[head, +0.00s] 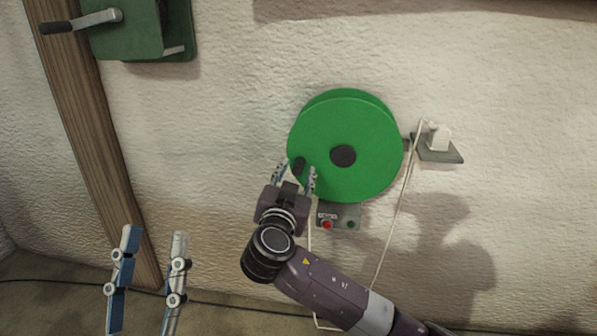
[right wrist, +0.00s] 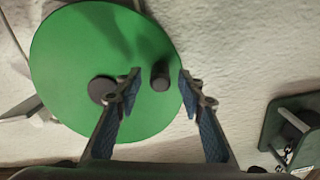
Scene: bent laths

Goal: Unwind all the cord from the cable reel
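The green cable reel (head: 350,125) is mounted on the wall, with a dark hub (head: 343,156) at its middle and a dark crank knob (head: 299,164) near its lower left rim. A pale cord (head: 401,205) hangs down to the right of the reel; any cord wound behind the front disc is hidden. My right gripper (head: 297,175) is at the knob, fingers spread. In the right wrist view the knob (right wrist: 160,76) lies between the open fingertips (right wrist: 159,78), with gaps on both sides. My left gripper (head: 152,250) is open and empty at lower left, away from the reel.
A small box with a red and a green button (head: 338,217) sits below the reel. A bracket with a white fitting (head: 438,143) is right of it. A green box with a lever (head: 125,28) and a wooden post (head: 85,110) stand at the left.

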